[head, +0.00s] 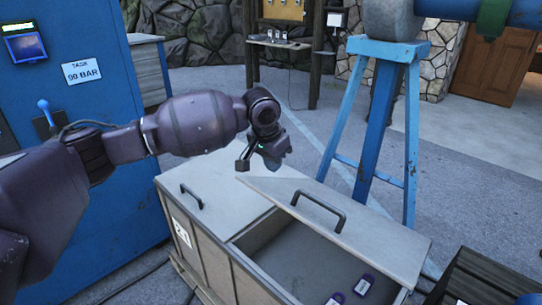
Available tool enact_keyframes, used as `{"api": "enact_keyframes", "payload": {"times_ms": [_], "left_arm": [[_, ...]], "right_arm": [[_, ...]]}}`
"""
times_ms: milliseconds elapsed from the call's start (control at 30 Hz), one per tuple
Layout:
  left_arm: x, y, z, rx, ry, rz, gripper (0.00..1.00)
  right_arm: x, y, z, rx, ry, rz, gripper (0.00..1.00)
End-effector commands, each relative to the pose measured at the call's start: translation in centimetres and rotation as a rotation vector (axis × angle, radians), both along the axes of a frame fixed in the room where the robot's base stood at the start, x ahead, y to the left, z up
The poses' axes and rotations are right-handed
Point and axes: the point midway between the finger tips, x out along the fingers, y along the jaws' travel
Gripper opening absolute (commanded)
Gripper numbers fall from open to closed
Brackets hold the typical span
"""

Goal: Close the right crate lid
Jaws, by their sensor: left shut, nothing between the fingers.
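A long crate (195,236) with two grey lids stands below my arm in the head view. Its left lid (222,182) lies flat and has a dark handle. Its right lid (365,236), also with a dark handle (319,208), is partly raised at the back, leaving the right compartment (300,262) open. Two small purple items (362,286) lie inside it. My left gripper (242,166) is shut and empty, above the crate near the left end of the right lid. Whether it touches the lid is unclear. My right gripper is out of view.
A blue cabinet (85,110) with a screen and lever stands at the left. A blue trestle (385,120) stands close behind the crate. A dark slatted pallet (485,280) is at the lower right. Open paved floor lies behind.

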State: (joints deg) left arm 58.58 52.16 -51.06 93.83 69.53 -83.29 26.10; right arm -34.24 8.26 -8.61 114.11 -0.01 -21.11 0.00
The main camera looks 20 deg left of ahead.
Motion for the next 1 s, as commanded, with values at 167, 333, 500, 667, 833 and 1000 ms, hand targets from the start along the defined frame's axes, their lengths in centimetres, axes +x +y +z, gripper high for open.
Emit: {"api": "enact_keyframes", "payload": {"times_ms": [167,333,500,667,833,1000], "left_arm": [[0.7,-0.4,-3.3,0.001,0.002,0.0,0.0],[0.5,-0.2,-5.8,0.002,0.001,-0.001,0.0],[-0.4,0.2,-7.2,0.001,-0.001,-0.002,0.0],[-0.8,0.3,-7.9,0.0,-0.001,-0.002,0.0],[-0.8,0.3,-8.0,0.0,-0.001,-0.002,0.0],[-0.8,0.3,-8.0,0.0,-0.001,-0.002,0.0]], "right_arm": [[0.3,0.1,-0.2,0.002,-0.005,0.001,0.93],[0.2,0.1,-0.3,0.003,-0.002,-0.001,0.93],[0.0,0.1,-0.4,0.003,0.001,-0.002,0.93],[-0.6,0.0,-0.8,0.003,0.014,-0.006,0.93],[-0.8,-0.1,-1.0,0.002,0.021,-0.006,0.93],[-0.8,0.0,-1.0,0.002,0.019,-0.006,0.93]]}}
